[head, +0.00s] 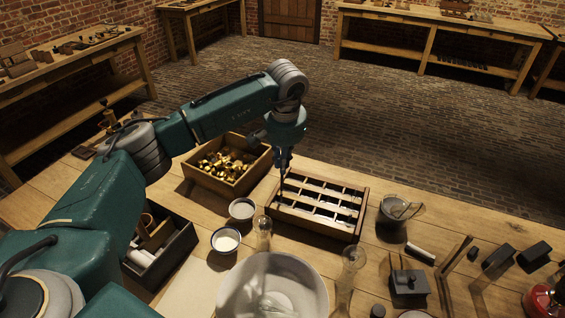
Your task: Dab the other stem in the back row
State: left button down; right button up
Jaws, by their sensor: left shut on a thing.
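A wooden tray (306,228) with dividers and dark and pale cells stands near the middle of the bench. The stems in its back row are too small and dark to tell apart. My left gripper (283,165) comes down from above at the tray's back left corner. It is shut on a thin dark tool (281,186) that points downward. Its tip is close to the tray's left end; I cannot tell whether it touches anything. My right gripper is not in view.
A wooden box of brass pieces (198,182) is left of the tray. Two small bowls of pale stuff (242,209) (226,240), a large pale bowl (314,280) and glassware (354,258) are in front. A grey jug (391,232) and a dark block (408,288) are to the right.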

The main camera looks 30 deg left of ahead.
pick_arm(q)
jog(key=shift+w+a+p+v, duration=0.15)
jog(key=shift+p+v, duration=0.35)
jog(key=shift+v, duration=0.35)
jog(key=shift+w+a+p+v, duration=0.1)
jog(key=shift+w+p+v, duration=0.05)
jog(key=shift+p+v, duration=0.55)
jog(key=shift+w+a+p+v, duration=0.15)
jog(key=shift+p+v, duration=0.2)
jog(key=shift+v, duration=0.6)
jog(key=shift+d, duration=0.1)
